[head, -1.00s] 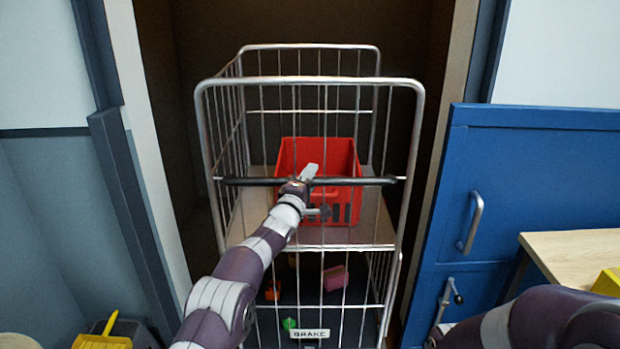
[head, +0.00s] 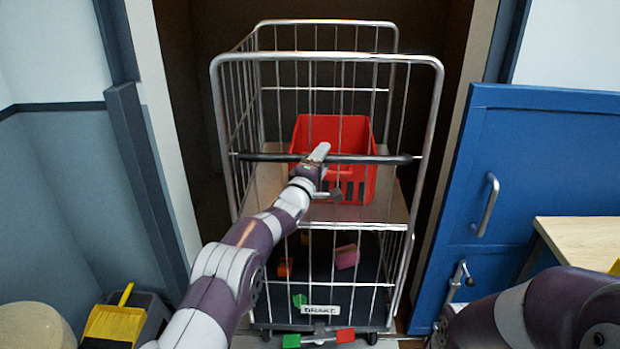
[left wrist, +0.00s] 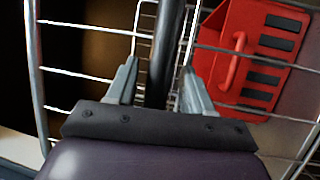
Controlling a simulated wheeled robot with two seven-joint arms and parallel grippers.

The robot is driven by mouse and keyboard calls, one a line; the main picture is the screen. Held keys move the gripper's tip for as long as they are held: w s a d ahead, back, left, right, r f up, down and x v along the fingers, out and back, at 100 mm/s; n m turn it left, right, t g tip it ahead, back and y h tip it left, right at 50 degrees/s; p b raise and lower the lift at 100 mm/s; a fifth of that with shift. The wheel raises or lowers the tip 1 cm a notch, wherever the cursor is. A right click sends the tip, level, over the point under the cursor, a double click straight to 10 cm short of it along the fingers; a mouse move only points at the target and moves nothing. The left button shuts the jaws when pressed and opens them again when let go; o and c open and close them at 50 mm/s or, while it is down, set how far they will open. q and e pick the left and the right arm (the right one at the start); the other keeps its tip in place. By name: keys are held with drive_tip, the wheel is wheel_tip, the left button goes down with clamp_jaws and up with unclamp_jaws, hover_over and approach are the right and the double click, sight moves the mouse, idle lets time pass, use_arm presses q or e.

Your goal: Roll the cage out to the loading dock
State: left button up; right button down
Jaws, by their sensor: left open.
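The wire roll cage (head: 434,130) stands in the doorway with its black handle bar (head: 262,157) facing me. My left gripper (head: 318,165) is at the middle of the bar. In the left wrist view the bar (left wrist: 165,50) runs between the two open, apart fingers (left wrist: 158,82). A red crate (head: 335,128) sits on the cage's shelf, and also shows in the left wrist view (left wrist: 225,60). A BRAKE label (head: 320,312) is low on the cage, above a pedal with a green end (head: 291,341) and a red end (head: 345,335). My right gripper is out of view.
A blue door (head: 520,150) with a handle (head: 487,205) and a latch stands right of the opening. A wooden table (head: 580,240) is at the right edge. Small blocks, one pink (head: 347,257), lie on the cage's lower deck.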

use_arm(q)
drive_tip(key=v, duration=1)
drive_tip(key=shift+s, duration=0.2)
drive_tip(key=shift+a+f, duration=0.1)
drive_tip(key=shift+a, duration=0.05)
